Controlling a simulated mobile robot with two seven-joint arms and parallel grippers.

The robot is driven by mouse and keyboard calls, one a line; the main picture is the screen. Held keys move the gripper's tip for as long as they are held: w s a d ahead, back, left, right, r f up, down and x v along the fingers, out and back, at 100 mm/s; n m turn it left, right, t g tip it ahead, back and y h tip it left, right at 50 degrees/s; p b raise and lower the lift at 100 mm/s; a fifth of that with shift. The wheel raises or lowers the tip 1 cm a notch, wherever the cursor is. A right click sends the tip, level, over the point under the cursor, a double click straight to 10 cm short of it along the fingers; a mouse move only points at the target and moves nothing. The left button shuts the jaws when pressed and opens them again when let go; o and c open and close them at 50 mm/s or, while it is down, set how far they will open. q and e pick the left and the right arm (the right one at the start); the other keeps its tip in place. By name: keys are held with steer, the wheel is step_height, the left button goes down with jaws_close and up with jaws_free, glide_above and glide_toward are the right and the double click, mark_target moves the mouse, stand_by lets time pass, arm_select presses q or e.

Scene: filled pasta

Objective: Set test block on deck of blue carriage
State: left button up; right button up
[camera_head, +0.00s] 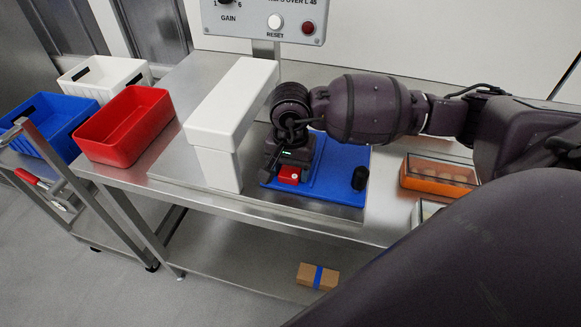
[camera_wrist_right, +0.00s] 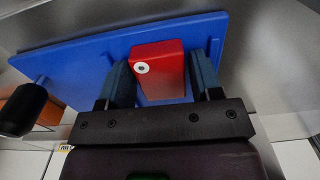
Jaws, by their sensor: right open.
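The test block, a small red block (camera_head: 289,175) with a white dot on one end, lies over the blue carriage deck (camera_head: 340,165), near its left end. In the right wrist view the red block (camera_wrist_right: 158,72) sits against the flat blue deck (camera_wrist_right: 80,72). My right gripper (camera_wrist_right: 162,78) is open, with one dark finger on each side of the block. Whether the fingers touch it is unclear. In the head view the wrist hides part of the block and deck. A black knob (camera_head: 360,178) stands at the deck's right end. My left gripper is out of view.
A white box-shaped housing (camera_head: 232,105) stands just left of the deck. A panel with buttons (camera_head: 265,18) is behind. Red (camera_head: 125,125), blue (camera_head: 45,125) and white (camera_head: 104,75) bins are at left. An orange case (camera_head: 438,180) is at right. A brown box (camera_head: 305,274) lies on the lower shelf.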

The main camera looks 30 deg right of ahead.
mark_target(291, 170)
steer(key=shift+r, duration=0.25)
step_height(291, 170, up, 12)
steer(key=shift+p, duration=0.3)
steer(key=shift+f, duration=0.1)
stand_by(0.4)
